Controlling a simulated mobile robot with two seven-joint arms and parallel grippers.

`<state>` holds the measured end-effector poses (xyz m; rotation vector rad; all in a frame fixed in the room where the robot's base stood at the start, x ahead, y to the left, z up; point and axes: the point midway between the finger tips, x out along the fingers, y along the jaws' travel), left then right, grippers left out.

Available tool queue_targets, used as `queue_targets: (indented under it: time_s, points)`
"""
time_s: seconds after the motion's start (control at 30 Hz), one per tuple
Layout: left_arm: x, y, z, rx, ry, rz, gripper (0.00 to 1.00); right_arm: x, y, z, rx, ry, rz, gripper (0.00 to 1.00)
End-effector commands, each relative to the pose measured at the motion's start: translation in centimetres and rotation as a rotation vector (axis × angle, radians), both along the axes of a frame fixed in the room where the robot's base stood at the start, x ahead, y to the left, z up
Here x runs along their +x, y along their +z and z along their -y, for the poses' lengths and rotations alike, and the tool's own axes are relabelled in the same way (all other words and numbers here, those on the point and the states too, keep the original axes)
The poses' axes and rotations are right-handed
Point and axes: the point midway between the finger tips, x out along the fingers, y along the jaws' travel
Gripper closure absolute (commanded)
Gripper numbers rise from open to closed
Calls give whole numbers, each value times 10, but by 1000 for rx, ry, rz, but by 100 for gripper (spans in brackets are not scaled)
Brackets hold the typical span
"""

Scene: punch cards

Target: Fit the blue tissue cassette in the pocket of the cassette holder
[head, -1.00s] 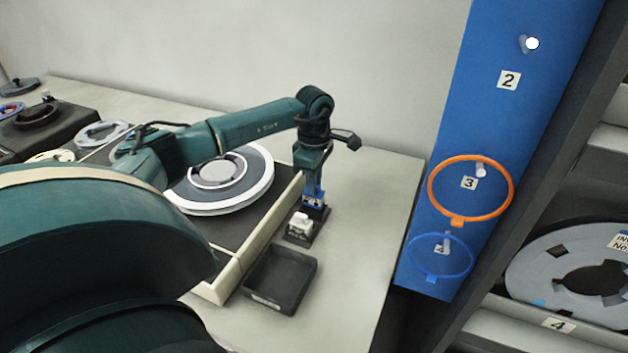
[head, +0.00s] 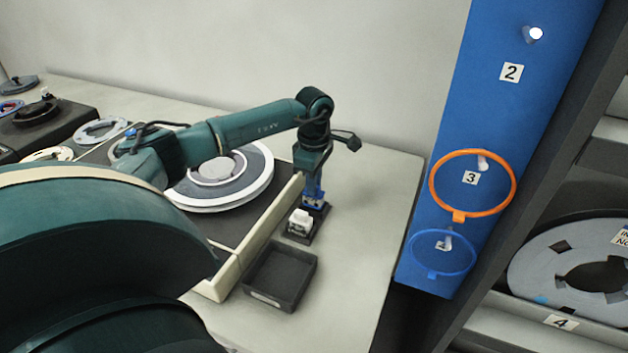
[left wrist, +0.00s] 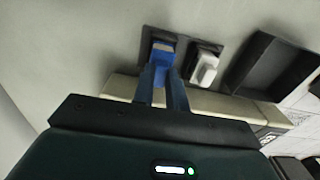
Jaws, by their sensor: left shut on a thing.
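My left gripper (head: 314,194) points down over the dark cassette holder (head: 292,238) on the bench. It is shut on the blue tissue cassette (left wrist: 164,47). In the left wrist view the blue fingers (left wrist: 162,80) reach to the cassette, which lies within the outline of a dark square pocket (left wrist: 149,33). I cannot tell whether it is fully seated. A white cassette (left wrist: 207,67) stands in the pocket beside it and also shows in the head view (head: 301,218). The fingers partly hide the blue cassette. My right gripper is not in view.
An empty dark tray (head: 280,270) lies close in front of the holder. A reel deck with a pale raised edge (head: 262,228) is on the left. A blue panel (head: 487,110) with hooks and rings stands right of the bench. Bare bench lies right of the holder.

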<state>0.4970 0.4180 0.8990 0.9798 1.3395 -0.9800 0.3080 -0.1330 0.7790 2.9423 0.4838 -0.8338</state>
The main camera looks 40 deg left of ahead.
Motion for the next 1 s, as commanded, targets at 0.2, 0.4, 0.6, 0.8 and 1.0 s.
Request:
queue_targets:
  time_s: [0.2, 0.4, 0.6, 0.8, 1.0]
  points:
    - [0, -6, 0, 0, 0, 0, 100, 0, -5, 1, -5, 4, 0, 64]
    - [0, -7, 0, 0, 0, 0, 100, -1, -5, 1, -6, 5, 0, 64]
    - [0, -6, 0, 0, 0, 1, 100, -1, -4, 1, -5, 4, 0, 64]
    - [0, -6, 0, -1, 0, 1, 100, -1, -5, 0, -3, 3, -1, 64]
    - [0, -10, 0, 0, 0, 0, 100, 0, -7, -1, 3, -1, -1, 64]
